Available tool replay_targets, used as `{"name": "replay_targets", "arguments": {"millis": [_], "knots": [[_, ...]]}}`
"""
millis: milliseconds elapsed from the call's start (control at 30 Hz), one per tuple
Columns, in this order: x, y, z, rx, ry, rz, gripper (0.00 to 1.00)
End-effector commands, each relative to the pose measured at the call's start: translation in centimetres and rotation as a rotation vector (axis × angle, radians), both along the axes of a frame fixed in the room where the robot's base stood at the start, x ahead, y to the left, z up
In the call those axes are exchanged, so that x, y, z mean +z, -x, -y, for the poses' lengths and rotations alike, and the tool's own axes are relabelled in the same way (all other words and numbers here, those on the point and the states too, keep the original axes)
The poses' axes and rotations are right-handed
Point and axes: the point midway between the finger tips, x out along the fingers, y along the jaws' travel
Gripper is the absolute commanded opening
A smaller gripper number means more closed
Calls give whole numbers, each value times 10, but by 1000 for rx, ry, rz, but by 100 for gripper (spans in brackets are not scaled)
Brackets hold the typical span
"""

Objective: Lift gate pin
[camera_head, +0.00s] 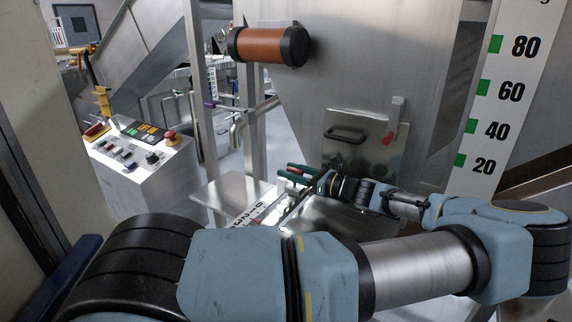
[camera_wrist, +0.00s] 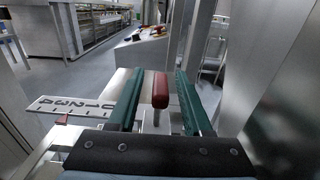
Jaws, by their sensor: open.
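My gripper (camera_head: 291,172) is at the middle of the head view, beside the steel hopper. Its two green fingers also show in the wrist view (camera_wrist: 158,98). They are open, one on each side of a red handle (camera_wrist: 160,91) on a thin metal shaft, which appears to be the gate pin. Gaps show between the handle and both fingers. The foot of the shaft is hidden behind my gripper's dark body. In the head view the pin is only a small bit of red between the fingers.
A white numbered scale (camera_wrist: 75,106) lies left of the fingers in the wrist view. A steel panel with a black handle (camera_head: 345,134) and a red knob (camera_head: 389,138) is behind my arm. A control console (camera_head: 140,165) stands left. A steel plate (camera_head: 231,192) lies nearby.

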Motion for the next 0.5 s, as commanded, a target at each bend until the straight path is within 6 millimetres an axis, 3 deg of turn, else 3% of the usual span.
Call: {"name": "replay_targets", "arguments": {"millis": [200,500], "knots": [[1,-11,-14,-1,-1,1,50],[0,-12,-15,-1,0,0,49]]}}
